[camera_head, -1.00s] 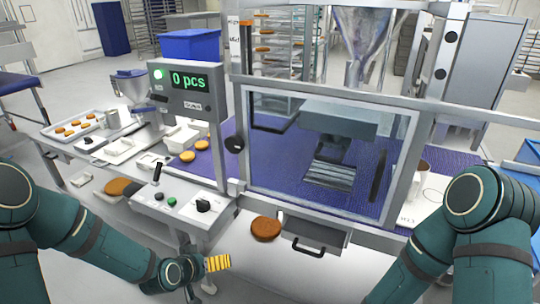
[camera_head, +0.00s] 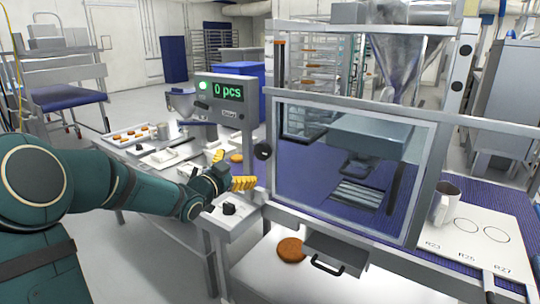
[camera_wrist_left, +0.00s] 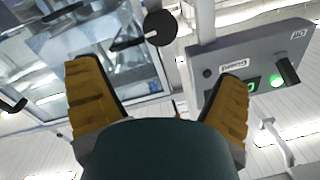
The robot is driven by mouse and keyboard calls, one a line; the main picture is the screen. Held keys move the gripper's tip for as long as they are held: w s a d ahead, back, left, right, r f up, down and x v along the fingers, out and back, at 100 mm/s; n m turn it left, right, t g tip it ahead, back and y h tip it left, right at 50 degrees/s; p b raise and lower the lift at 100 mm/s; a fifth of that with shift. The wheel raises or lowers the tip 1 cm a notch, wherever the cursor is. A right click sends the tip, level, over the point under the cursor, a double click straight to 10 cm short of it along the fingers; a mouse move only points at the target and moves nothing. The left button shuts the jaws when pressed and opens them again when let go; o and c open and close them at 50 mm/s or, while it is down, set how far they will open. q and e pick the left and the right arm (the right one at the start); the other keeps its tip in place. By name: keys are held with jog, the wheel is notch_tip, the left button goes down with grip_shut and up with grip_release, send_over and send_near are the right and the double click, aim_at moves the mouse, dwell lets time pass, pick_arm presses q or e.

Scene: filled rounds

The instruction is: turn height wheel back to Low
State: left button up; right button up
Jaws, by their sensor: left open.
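The height wheel appears to be the black round knob (camera_head: 263,151) on the left post of the guarded machine. A black knob with a handle also shows in the left wrist view (camera_wrist_left: 160,27), beyond the fingers. My left gripper (camera_head: 230,169) is open and empty, with its yellow fingers to the left of and slightly below the wheel, apart from it. In the left wrist view the two fingers (camera_wrist_left: 160,78) stand wide apart. No Low marking is readable. My right gripper is out of view.
The display box (camera_head: 226,101) reading "0 pcs" stands just behind my left gripper. A control box with a black knob (camera_head: 228,208) is below it. The clear guard (camera_head: 350,165) is to the right. A brown patty (camera_head: 290,249) lies beside the drawer (camera_head: 335,252).

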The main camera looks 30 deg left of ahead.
aim_at(261, 152)
pick_arm(q)
jog(key=w+b, duration=0.1)
jog(key=w, duration=1.1)
jog(key=shift+w, duration=0.3)
jog(key=c, duration=1.2)
